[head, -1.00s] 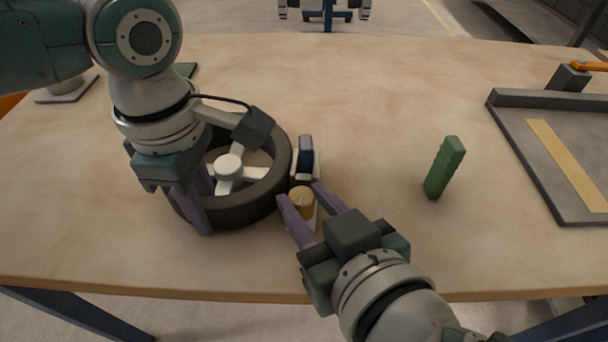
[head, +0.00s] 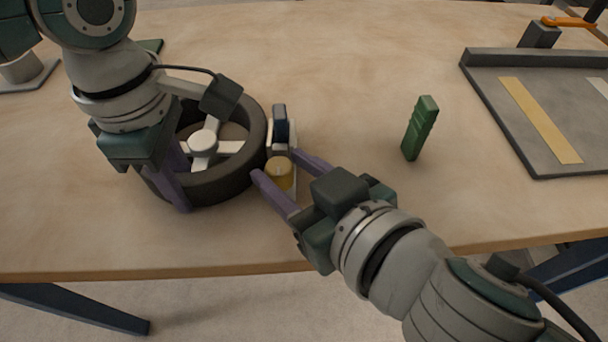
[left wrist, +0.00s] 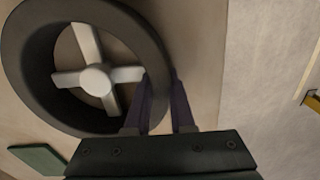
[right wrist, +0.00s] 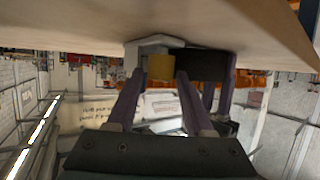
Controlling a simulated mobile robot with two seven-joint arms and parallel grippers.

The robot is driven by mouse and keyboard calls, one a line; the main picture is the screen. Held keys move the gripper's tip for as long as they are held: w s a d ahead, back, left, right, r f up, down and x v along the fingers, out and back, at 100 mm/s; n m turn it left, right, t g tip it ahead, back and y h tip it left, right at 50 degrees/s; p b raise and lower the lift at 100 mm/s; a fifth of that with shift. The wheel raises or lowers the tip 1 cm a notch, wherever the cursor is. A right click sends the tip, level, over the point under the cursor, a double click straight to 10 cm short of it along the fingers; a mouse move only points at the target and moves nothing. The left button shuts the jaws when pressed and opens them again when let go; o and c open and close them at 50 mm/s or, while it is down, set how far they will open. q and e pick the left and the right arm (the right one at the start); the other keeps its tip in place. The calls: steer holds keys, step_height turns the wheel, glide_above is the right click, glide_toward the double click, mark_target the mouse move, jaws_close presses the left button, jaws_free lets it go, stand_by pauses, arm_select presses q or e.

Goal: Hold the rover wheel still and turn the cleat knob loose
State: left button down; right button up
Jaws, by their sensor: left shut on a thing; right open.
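The dark rover wheel (head: 255,135) with white spokes lies flat on the table at the left. My left gripper (head: 181,205) is shut on its near rim, one finger inside and one outside. The left wrist view shows the rim (left wrist: 150,50) at the fingertips (left wrist: 162,73). The yellow cleat knob (head: 279,173) stands just right of the wheel on a pale base with a dark blue block (head: 280,122). My right gripper (head: 275,162) is open, a finger on each side of the knob. The right wrist view shows the knob (right wrist: 161,67) between the fingers, apparently with gaps.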

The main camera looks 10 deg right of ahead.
steer(key=v, duration=1.2)
steer(key=shift+d, duration=0.1)
arm_select(q)
steer(key=c, duration=0.7)
jaws_free()
